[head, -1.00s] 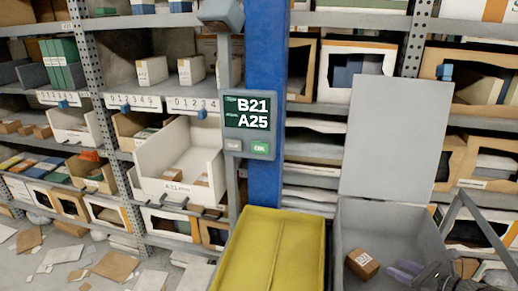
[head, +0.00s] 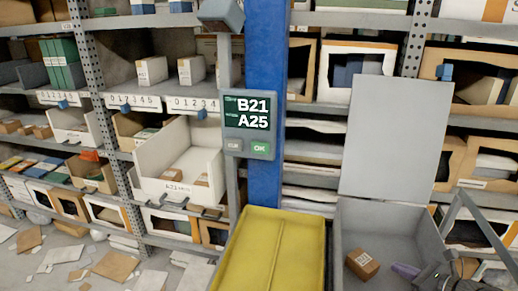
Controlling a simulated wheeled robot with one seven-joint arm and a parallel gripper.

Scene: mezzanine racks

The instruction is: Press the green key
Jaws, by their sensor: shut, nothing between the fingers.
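The green key (head: 260,148), marked OK, is at the lower right of a grey wall unit (head: 247,125) fixed at the blue post. The unit's dark green screen (head: 251,112) reads B21 over A25. A grey key (head: 233,146) is left of the green one. My gripper (head: 425,275) shows small and dark at the bottom right, over the grey box, well below and right of the green key and apart from it. Its fingers are shut and hold nothing. Part of it is cut off by the frame edge.
A yellow tray (head: 265,250) stands below the unit. Right of it is an open grey box (head: 390,215) with a raised lid (head: 397,135), a small brown carton (head: 362,264) and a partly hidden purple object (head: 404,270). A blue post (head: 266,60) rises behind the unit.

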